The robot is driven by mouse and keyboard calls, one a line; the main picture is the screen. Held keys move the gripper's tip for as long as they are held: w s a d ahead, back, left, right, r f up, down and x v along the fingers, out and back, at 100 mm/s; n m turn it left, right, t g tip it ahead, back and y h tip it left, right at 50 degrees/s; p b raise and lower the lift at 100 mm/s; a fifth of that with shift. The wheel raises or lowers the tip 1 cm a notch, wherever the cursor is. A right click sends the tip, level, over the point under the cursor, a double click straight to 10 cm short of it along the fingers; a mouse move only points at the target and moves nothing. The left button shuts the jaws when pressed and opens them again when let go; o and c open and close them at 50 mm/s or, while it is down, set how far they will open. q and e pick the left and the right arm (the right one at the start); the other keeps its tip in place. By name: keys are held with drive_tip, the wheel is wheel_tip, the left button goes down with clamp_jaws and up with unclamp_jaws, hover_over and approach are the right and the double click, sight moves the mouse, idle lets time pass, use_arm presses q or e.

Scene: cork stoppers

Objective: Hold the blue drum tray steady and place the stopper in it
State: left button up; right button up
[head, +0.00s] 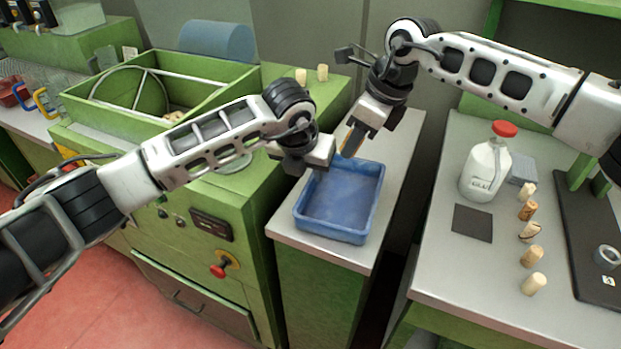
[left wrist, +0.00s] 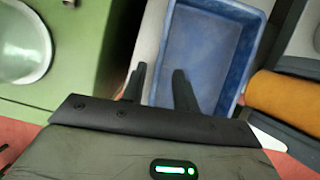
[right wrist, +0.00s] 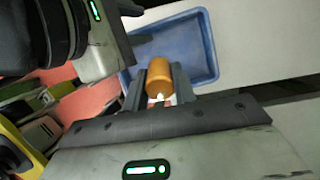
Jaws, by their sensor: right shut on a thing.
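The blue drum tray (head: 341,235) sits on a narrow grey-topped green counter, empty inside; it also shows in the left wrist view (left wrist: 205,60) and the right wrist view (right wrist: 205,60). My left gripper (head: 318,168) is low at the tray's far left corner. In the left wrist view its fingers (left wrist: 160,82) are apart, one either side of the tray's wall; contact cannot be told. My right gripper (head: 351,140) is above the tray's far side. It is shut on an orange-brown stopper (right wrist: 159,76), which also shows in the left wrist view (left wrist: 285,102).
Several cork stoppers (head: 532,284) stand in a row on the right bench beside a white bottle with a red cap (head: 486,168) and a dark square mat (head: 472,223). A green machine (head: 190,190) stands left of the counter. The two grippers are close together.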

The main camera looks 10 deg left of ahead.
sight(311, 181)
use_arm(q)
drive_tip(key=x, duration=0.5)
drive_tip(key=shift+w+f, duration=0.1)
drive_tip(key=shift+f, duration=0.2)
clamp_jaws()
